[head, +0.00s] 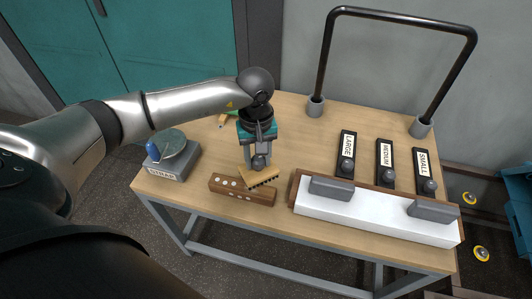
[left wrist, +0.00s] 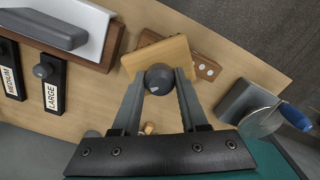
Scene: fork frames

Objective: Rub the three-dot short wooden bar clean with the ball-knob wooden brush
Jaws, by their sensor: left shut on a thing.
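The ball-knob wooden brush (head: 263,178) is a light wooden block with dark bristles below and a dark grey ball knob (left wrist: 159,79) on top. My left gripper (head: 260,160) is shut on that knob, with one finger on each side in the left wrist view. The short wooden bar (head: 240,195) is dark brown with light dots and lies near the table's front edge. It also shows in the left wrist view (left wrist: 208,69), partly hidden by the brush. The brush overlaps the bar's right part in the head view; I cannot tell whether they touch. My right gripper is not in view.
A grey labelled block (head: 168,173) with a blue-handled round tool stands left of the bar. A white-topped wooden piece (head: 375,220) with grey handles lies to the right. Black LARGE, MEDIUM and SMALL holders (head: 385,165) and a black rail (head: 325,60) stand behind.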

